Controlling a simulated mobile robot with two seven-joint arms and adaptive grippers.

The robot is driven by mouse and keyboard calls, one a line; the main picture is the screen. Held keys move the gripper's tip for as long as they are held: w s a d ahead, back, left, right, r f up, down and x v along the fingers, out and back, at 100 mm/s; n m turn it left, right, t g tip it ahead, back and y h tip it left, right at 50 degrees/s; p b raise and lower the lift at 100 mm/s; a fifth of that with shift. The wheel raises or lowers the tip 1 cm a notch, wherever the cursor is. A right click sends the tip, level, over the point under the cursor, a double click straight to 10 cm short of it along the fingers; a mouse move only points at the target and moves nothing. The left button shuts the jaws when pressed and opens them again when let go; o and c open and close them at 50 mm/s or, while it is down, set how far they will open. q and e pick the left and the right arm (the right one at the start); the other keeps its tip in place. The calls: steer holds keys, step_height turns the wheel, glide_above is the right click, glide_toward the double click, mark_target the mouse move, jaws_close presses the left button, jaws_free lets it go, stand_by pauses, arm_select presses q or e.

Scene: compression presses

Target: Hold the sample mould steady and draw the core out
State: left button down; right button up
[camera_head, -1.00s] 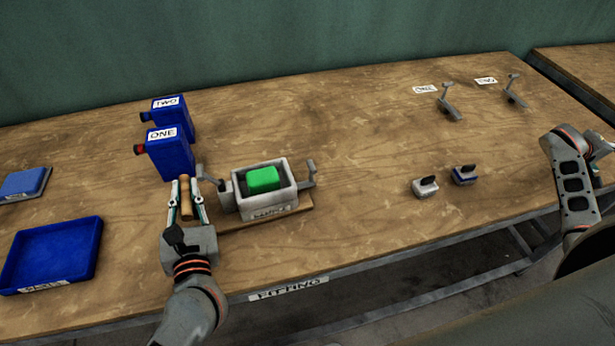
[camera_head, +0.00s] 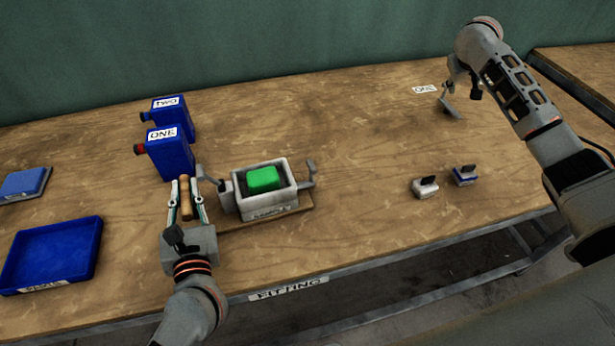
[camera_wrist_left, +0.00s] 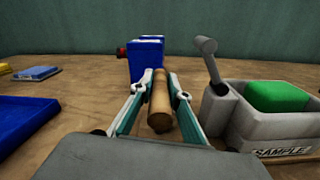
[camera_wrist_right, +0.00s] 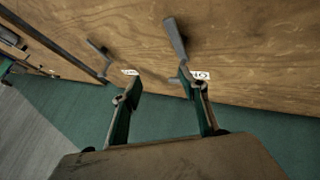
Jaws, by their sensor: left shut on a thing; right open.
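The grey sample mould (camera_head: 282,201) sits on a thin wooden base at the middle of the bench, with crank levers at both ends. The green core (camera_head: 263,179) is inside its open top; both also show in the left wrist view, mould (camera_wrist_left: 275,130) and core (camera_wrist_left: 277,97). My left gripper (camera_head: 186,184) is shut on a wooden cylindrical handle (camera_wrist_left: 160,104), just left of the mould. My right gripper (camera_wrist_right: 162,92) is open and empty. It hangs above the bench near the grey lever tool (camera_head: 451,106) labelled ONE; its fingertips are unclear in the head view.
A second lever tool (camera_wrist_right: 97,47) lies beyond. Two small black-handled blocks, plain (camera_head: 425,187) and blue-based (camera_head: 465,176), stand right of the mould. Blue containers ONE (camera_head: 172,158) and TWO (camera_head: 172,107) stand behind my left gripper. A blue tray (camera_head: 85,240) lies at left.

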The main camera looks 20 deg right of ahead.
steer(key=w+a+r+n+y, duration=0.1)
steer(key=a+r+n+y, duration=0.15)
steer(key=a, duration=0.85)
steer(key=a+r+n+y, duration=0.15)
steer(key=a+n, duration=0.25)
steer(key=a, duration=0.7)
steer(key=w+a+r+n+y, duration=0.15)
steer(key=a+n, duration=0.25)
steer(key=a, duration=0.8)
steer(key=r+n+g, duration=0.1)
steer(key=n+g, duration=0.5)
steer(key=n, duration=0.4)
glide_above(312, 164)
steer(key=shift+y, duration=0.45)
steer(key=shift+f, duration=5.55)
steer(key=shift+c, duration=0.3)
jaws_close()
